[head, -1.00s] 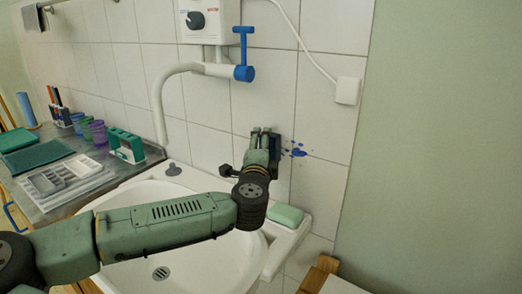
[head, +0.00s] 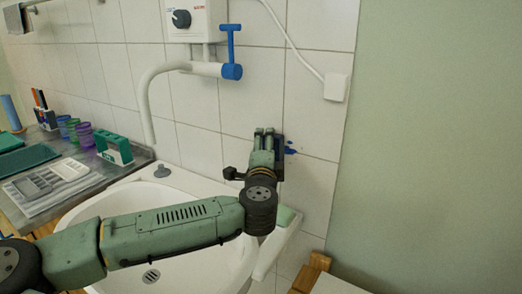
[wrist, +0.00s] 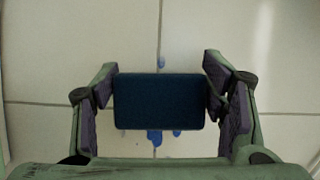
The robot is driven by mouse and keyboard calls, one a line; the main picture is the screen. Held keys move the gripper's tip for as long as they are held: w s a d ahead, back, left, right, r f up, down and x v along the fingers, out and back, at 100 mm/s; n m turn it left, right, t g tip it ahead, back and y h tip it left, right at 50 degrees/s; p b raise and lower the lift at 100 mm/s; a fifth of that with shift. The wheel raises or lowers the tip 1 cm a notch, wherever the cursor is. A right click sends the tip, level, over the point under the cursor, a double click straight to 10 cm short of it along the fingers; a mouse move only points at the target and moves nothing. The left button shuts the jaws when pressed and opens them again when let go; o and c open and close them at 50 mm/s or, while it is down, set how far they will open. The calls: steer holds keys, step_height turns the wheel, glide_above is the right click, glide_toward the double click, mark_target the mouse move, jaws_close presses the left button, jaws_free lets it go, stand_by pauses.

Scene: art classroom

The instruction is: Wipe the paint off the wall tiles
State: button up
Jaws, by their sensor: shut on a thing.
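My gripper (head: 265,135) is shut on a dark blue block, which looks like a sponge (wrist: 160,100). In the wrist view the block sits between both fingers with its broad face towards the camera. In the head view its dark edge (head: 280,145) is at the wall tiles (head: 312,125); full contact is hard to judge. Blue paint (head: 290,150) shows just right of the gripper in the head view. In the wrist view, blue paint (wrist: 154,136) shows below the block and a small spot (wrist: 161,62) above it. Any paint behind the block is hidden.
A white sink (head: 205,262) lies below my arm. A white pipe (head: 147,100) and blue-handled tap (head: 232,70) are above left. A cord with a white box (head: 336,87) hangs above right.

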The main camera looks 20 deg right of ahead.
mark_target(289, 150)
steer(key=shift+s+d+b, duration=0.45)
steer(key=shift+s+d, duration=0.65)
steer(key=shift+s, duration=0.3)
steer(key=shift+s+d+b, duration=0.45)
steer(key=shift+s+d, duration=0.65)
steer(key=shift+s, duration=0.25)
steer(key=shift+f, duration=0.1)
steer(key=shift+a, duration=0.1)
